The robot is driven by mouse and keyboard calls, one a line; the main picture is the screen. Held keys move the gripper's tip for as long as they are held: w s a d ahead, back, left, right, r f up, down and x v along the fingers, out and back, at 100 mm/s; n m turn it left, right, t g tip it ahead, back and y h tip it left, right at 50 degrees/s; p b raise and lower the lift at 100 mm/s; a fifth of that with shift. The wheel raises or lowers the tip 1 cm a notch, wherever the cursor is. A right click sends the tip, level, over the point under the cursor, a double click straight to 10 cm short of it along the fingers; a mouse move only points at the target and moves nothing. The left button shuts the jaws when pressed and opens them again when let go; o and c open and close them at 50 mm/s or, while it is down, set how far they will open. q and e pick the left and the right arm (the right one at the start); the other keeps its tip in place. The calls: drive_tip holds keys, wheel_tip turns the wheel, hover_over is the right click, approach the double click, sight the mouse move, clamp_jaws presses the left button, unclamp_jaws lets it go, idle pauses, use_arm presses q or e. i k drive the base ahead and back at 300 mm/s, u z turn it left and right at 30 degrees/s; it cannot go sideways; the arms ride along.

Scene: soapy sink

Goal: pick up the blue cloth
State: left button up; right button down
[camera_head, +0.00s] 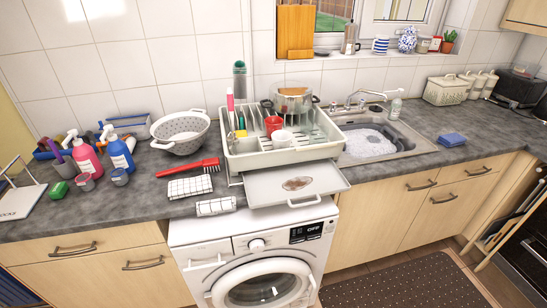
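A small blue folded item (452,139), which looks like the blue cloth, lies flat on the dark grey countertop (480,125) to the right of the sink. Nothing touches it or covers it. Neither of my grippers shows in the head view.
The sink (407,143) holds foamy water, with a tap behind it. A white dish rack (240,158) with a pot and dishes stands left of it, above a grey tray (262,187) jutting past the counter edge. White canisters (447,90) stand behind the blue item; counter around it is clear.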

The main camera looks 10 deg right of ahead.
sight(451, 139)
drive_tip(key=z, duration=1.7)
